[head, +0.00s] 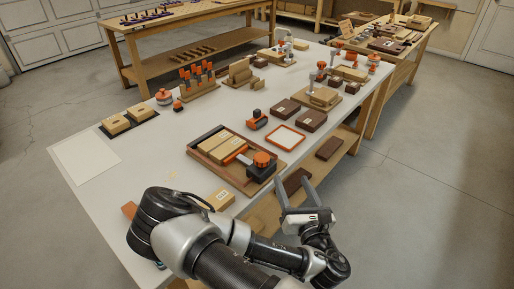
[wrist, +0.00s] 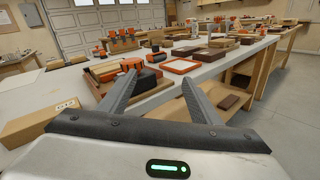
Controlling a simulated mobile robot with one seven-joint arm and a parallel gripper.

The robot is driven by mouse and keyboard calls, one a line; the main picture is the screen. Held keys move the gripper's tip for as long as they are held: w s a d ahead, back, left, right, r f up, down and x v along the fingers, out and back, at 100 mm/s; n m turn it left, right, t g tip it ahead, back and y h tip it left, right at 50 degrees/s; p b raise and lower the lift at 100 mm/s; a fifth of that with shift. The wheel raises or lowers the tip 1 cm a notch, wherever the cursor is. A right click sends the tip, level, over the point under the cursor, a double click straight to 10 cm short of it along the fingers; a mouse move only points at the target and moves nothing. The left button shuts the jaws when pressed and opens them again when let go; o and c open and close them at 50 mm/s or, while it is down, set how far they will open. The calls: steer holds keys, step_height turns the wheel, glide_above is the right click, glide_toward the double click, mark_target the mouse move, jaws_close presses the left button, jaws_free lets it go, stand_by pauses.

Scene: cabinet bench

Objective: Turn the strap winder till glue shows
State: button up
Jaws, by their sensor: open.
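A strap winder (head: 262,160) with an orange knob on a dark block sits at the right front corner of a brown wooden tray (head: 203,157). A short orange strap (head: 236,155) runs from it toward pale wooden boards (head: 220,144) in the tray. In the wrist view the winder (wrist: 156,56) shows beyond my gripper (wrist: 160,74), between and past the fingers. My gripper (head: 291,185) is open and empty, off the bench's right front edge, apart from the winder. I cannot make out any glue at the board joints.
An orange-rimmed tray (head: 285,137), dark boxes (head: 311,120) and an orange-black tool (head: 257,120) lie behind the winder. A labelled wooden block (head: 220,199) stands near the front edge. Dark pieces lie on the lower shelf (head: 345,140). Bare bench top (head: 150,180) is at left.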

steer(key=s+a+n+y, duration=0.2)
steer(key=a+n+y, duration=0.1)
steer(key=n+y, duration=0.15)
steer(key=b, duration=0.9)
glide_toward(258, 153)
steer(key=shift+w+f+n+g+h, duration=0.2)
steer(key=shift+w+n+g+h, duration=0.15)
steer(key=shift+g+h, duration=0.1)
steer(key=x, duration=1.1)
steer(key=shift+w+r, duration=0.15)
steer(key=shift+r, duration=0.25)
steer(key=shift+c, duration=0.4)
steer(key=c, duration=1)
steer(key=shift+o, duration=0.2)
steer(key=shift+m+t+h, duration=0.25)
steer(key=shift+m+h, duration=0.15)
steer(key=shift+h, duration=0.1)
